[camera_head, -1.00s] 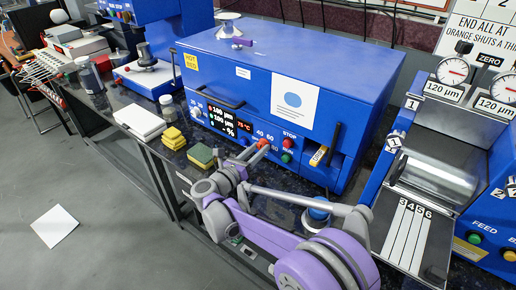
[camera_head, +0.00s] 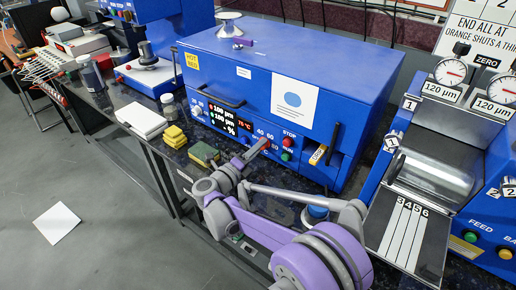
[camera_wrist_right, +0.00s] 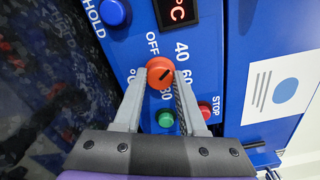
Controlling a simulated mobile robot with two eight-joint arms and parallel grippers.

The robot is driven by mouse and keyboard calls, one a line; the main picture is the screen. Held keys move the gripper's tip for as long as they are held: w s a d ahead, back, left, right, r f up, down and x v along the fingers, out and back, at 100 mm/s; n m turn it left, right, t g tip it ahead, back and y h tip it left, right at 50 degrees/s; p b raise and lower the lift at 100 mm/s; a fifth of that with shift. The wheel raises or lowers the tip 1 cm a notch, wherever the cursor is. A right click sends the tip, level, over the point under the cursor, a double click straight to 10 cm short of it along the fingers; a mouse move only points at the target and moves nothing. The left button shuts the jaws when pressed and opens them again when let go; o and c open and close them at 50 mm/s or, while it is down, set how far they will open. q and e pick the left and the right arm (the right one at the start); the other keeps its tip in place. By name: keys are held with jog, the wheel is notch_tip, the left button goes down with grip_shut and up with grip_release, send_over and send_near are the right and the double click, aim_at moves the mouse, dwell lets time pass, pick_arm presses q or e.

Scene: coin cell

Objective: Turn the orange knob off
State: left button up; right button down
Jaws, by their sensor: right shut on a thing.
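The orange knob (camera_wrist_right: 160,72) is on the blue front panel of a machine, with a dark line on its face slanting to the upper right. The label OFF is above it in the right wrist view, with 40 and 60 to its right. My right gripper (camera_wrist_right: 160,78) is shut on the knob, one finger on each side. In the head view, my right gripper (camera_head: 262,146) reaches the panel below the 40 and 60 labels and partly hides the knob. My left gripper is not in view.
A green button (camera_wrist_right: 166,119) and a red STOP button (camera_wrist_right: 205,111) sit close to the fingers. A blue HOLD knob (camera_wrist_right: 114,12) is at the upper left. Sponges (camera_head: 204,154) lie on the dark bench, and a roller machine (camera_head: 435,175) stands to the right.

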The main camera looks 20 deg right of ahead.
jog(key=n, duration=0.5)
jog(key=shift+n, duration=0.3)
jog(key=n, duration=0.4)
jog(key=shift+n, duration=0.6)
jog(key=shift+c, duration=2.3)
grip_release()
jog(key=shift+a, duration=0.1)
jog(key=v, duration=1)
jog(key=shift+s+a, duration=0.25)
jog(key=shift+s, duration=0.05)
